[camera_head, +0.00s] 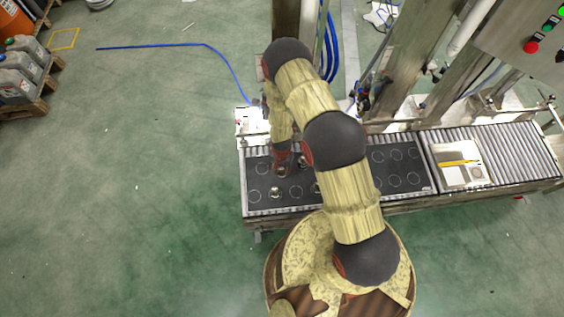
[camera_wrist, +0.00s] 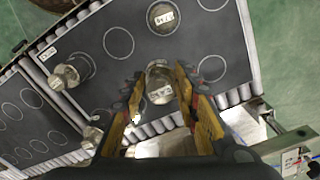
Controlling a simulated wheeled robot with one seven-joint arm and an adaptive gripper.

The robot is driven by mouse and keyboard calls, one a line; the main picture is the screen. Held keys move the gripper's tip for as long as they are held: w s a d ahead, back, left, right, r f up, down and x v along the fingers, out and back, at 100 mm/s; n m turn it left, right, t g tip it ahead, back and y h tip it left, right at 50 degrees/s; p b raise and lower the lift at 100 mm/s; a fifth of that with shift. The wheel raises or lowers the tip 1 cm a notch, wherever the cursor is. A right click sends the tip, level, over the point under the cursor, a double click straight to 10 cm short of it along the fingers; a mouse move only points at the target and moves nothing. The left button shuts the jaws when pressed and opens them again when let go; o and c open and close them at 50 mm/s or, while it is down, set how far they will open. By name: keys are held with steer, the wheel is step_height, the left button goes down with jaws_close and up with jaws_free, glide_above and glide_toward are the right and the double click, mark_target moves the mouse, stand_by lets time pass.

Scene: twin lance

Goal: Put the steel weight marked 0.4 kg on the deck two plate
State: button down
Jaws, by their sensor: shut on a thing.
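My gripper (camera_wrist: 159,78) is shut on a steel weight (camera_wrist: 158,88) with a pale label, between the fingertips in the wrist view. I cannot read its mark clearly. In the head view my gripper (camera_head: 282,165) is over the left dark plate (camera_head: 256,170) with ringed spots; I cannot tell whether the weight touches it. Another dark ringed plate (camera_head: 405,168) lies to the right, partly hidden by my arm. I cannot tell which plate is deck two. Other labelled weights stand at the left (camera_wrist: 72,73), top (camera_wrist: 163,16) and lower left (camera_wrist: 91,136) of the wrist view.
A roller conveyor (camera_head: 520,155) bears the plates. A white tray with a yellow item (camera_head: 458,162) lies on it at right. Steel posts (camera_head: 410,65) and a button panel (camera_head: 525,40) stand behind. A blue hose (camera_head: 165,45) lies on open floor at left.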

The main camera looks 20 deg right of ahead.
steer(key=s+a+r, duration=0.1)
steer(key=s+a, duration=0.1)
steer(key=s, duration=0.1)
steer(key=s+a+r, duration=0.1)
steer(key=s, duration=0.1)
steer(key=shift+s+a+r+p, duration=0.1)
steer(key=shift+a+r+p, duration=0.2)
steer(key=shift+a, duration=0.1)
steer(key=shift+n, duration=0.4)
